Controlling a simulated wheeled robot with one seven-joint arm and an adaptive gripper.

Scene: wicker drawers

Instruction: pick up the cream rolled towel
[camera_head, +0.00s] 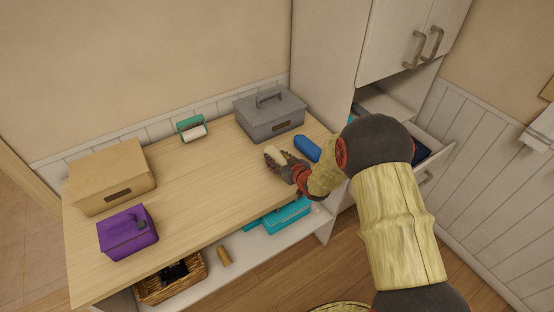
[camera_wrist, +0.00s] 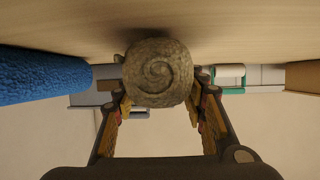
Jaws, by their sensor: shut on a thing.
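The cream rolled towel (camera_head: 276,155) is between the fingers of my gripper (camera_head: 285,163), at the right part of the wooden tabletop. In the wrist view the towel (camera_wrist: 160,73) shows its round spiral end, with a finger of my gripper (camera_wrist: 160,100) on each side. The gripper is shut on it. The tabletop runs along the upper part of the wrist view; I cannot tell whether the towel touches it. My fingers partly hide the towel in the head view.
A blue rolled towel (camera_head: 307,148) lies close to the right of my gripper. A grey lidded box (camera_head: 270,118) stands behind it. A teal-framed holder (camera_head: 192,128), tan box (camera_head: 112,178) and purple box (camera_head: 128,233) stand farther left. The table's middle (camera_head: 205,185) is clear.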

